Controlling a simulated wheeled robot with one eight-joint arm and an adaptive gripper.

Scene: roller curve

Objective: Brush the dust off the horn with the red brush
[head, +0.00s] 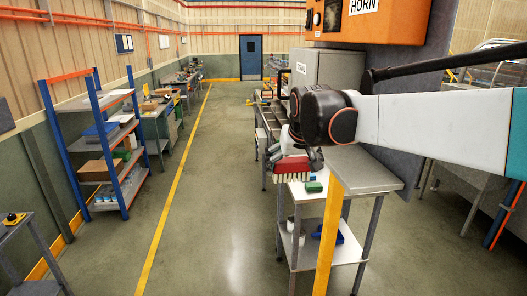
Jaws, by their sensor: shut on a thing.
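My gripper (297,155) is at the end of my arm, which reaches in from the right. It is shut on the red brush (291,167), whose pale bristles hang downward. The brush is over or beside the left end of a small grey cart; the exact gap is hard to tell. An orange box (400,22) with a white HORN label stands at the upper right, well above my gripper. A dark square fitting (333,14) on its face, left of the label, may be the horn; dust on it is too small to make out. The brush is apart from the box.
The grey cart (365,180) has a yellow post at its front, a green block (314,187) on top and a blue item (328,233) below. A grey cabinet (327,68) stands under the orange box. A blue shelf rack (103,135) stands left. The aisle floor between is clear.

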